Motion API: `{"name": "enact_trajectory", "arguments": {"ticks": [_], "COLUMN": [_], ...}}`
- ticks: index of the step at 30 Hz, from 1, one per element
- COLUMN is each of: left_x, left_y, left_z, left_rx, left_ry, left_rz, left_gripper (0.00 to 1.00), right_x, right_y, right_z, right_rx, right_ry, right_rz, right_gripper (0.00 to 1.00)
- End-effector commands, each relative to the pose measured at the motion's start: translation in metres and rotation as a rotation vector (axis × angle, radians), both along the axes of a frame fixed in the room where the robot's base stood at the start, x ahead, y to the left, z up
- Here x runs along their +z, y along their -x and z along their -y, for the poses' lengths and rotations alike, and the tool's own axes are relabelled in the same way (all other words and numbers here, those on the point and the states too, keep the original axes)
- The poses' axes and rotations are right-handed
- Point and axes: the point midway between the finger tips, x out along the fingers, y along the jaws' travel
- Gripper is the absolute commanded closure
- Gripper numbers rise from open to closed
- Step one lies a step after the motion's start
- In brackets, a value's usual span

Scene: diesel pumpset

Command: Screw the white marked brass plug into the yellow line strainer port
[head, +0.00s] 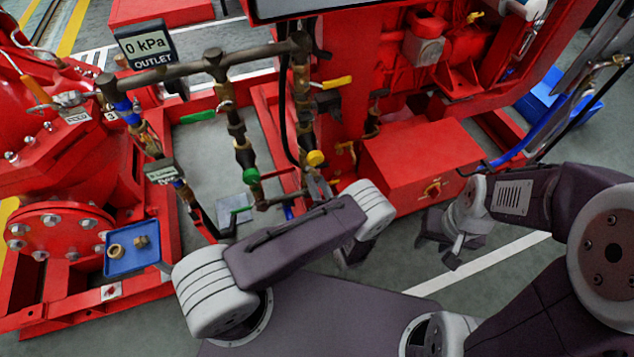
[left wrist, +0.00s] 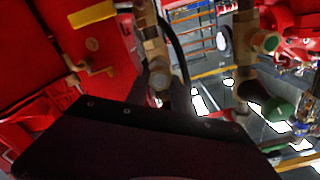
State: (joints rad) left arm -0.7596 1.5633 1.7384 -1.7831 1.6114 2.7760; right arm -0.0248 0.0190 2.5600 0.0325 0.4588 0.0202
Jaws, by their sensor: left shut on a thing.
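The yellow strainer port (head: 316,158) shows as a round yellow end low on the brass pipework right of centre in the head view. My left gripper (head: 319,184) is just below it, partly hidden behind my own arm. In the left wrist view its two dark fingers (left wrist: 161,90) are shut on a small brass plug (left wrist: 159,82), right beneath a brass pipe fitting (left wrist: 154,50). I cannot tell whether the plug touches the port or is in its thread. Its white mark is not clear. My right gripper (head: 438,250) hangs empty over the floor, its fingers apart.
A blue tray (head: 124,267) at left holds two small brass parts (head: 141,242). A green-ended strainer (head: 250,175) stands left of the yellow one. Red pump (head: 80,170) and engine parts (head: 420,165) flank the pipework. A black hose (head: 284,110) runs close beside it.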

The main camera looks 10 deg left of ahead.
Motion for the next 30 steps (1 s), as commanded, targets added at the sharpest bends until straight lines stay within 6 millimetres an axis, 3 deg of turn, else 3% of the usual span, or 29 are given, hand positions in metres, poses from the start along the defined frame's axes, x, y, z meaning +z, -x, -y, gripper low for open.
{"name": "enact_trajectory", "arguments": {"ticks": [30], "left_x": [0.0], "left_y": [-0.018], "left_z": [-0.012], "left_rx": [0.001], "left_ry": [0.0], "left_rz": [0.0], "left_gripper": [1.0], "right_x": [-0.002], "right_y": [0.0], "right_z": [0.0], "right_rx": [0.0], "right_ry": [0.0], "right_rz": [0.0], "right_gripper": [0.6]}}
